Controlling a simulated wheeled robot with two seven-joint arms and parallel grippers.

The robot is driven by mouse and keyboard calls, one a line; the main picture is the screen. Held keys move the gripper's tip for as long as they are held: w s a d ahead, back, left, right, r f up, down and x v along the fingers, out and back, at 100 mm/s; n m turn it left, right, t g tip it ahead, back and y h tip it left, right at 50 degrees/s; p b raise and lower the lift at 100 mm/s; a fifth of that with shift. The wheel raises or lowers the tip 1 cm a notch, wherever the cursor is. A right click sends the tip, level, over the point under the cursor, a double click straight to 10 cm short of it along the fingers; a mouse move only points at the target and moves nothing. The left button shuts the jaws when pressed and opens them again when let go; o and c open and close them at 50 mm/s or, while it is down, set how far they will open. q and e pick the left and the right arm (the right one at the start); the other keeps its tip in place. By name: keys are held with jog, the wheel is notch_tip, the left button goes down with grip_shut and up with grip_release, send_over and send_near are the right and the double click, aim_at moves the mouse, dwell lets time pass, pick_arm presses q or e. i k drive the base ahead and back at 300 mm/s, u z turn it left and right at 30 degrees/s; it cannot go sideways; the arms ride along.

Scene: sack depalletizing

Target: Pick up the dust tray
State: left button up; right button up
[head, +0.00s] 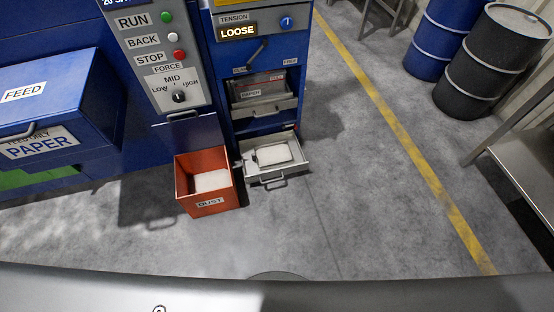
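A shallow grey metal tray (290,172) with a front handle sticks out of the bottom slot of the blue cabinet in the head view. A pale block or heap (273,154) lies in it. It appears to be the dust tray, though I see no label on it. An open orange bin (208,201) labelled DUST stands on the floor just left of it, with pale material (211,180) inside. Neither of my grippers shows in the head view.
The blue machine has a button panel (161,60), a FEED box (40,95) and a lever (257,51) below a LOOSE display. Drums (495,60) stand at the upper right, near a metal table (520,160). Grey floor (340,220) in front is clear.

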aim_at(278, 154)
jog(key=z, duration=1.35)
jog(key=i, duration=1.05)
jog(key=u, duration=1)
